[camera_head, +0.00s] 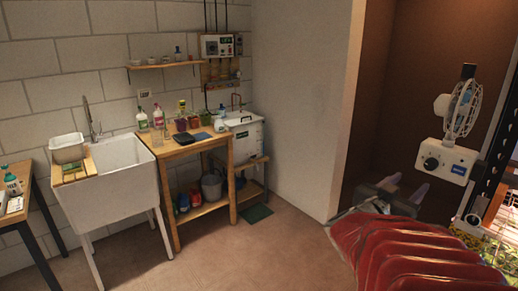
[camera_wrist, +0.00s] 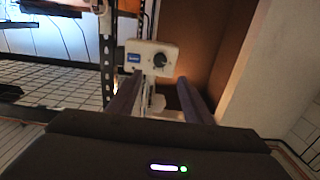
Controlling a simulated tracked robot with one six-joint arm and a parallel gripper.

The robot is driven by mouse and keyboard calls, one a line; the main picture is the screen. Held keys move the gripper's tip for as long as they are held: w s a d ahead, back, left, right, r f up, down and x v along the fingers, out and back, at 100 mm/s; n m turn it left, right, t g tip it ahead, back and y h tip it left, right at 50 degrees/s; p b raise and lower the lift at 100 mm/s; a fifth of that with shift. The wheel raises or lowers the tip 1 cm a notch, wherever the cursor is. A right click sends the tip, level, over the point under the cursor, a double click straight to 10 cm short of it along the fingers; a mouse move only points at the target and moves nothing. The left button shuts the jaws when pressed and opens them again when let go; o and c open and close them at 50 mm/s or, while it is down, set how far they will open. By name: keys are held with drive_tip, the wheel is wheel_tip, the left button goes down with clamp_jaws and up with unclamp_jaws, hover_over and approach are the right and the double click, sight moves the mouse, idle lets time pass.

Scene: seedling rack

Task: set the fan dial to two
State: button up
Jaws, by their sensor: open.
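A small fan (camera_head: 462,106) is mounted on the dark rack post at the right of the head view. Below it is its white control box (camera_head: 455,172) with a black round dial (camera_head: 431,163). In the wrist view the box (camera_wrist: 144,64) shows a blue label and the dial (camera_wrist: 160,60). The dial's setting is too small to read. My gripper (camera_head: 405,187) is open and empty, left of and a little below the box in the head view. In the wrist view my gripper (camera_wrist: 160,82) has its two fingers apart below the dial, not touching it.
The black rack post (camera_head: 490,150) stands beside the box, with plants at lower right. A wooden bench (camera_head: 185,146) and white sink (camera_head: 125,175) stand far away at left. The floor between is clear.

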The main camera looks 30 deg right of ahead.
sight(428, 167)
drive_tip(key=d, duration=0.4)
drive_tip(key=w+d, duration=0.1)
drive_tip(key=d, duration=0.4)
drive_tip(key=w+d, duration=0.1)
drive_tip(key=d, duration=0.3)
drive_tip(key=shift+d, duration=0.15)
drive_tip(key=shift+c, duration=0.3)
drive_tip(key=c, duration=1)
drive_tip(key=shift+w+m, duration=0.1)
drive_tip(key=shift+m, duration=0.3)
drive_tip(key=m, duration=0.9)
drive_tip(key=shift+m, duration=0.3)
drive_tip(key=m, duration=0.4)
drive_tip(key=shift+m, duration=0.3)
drive_tip(key=m, duration=0.4)
drive_tip(key=shift+m, duration=0.4)
drive_tip(key=shift+f, duration=0.1)
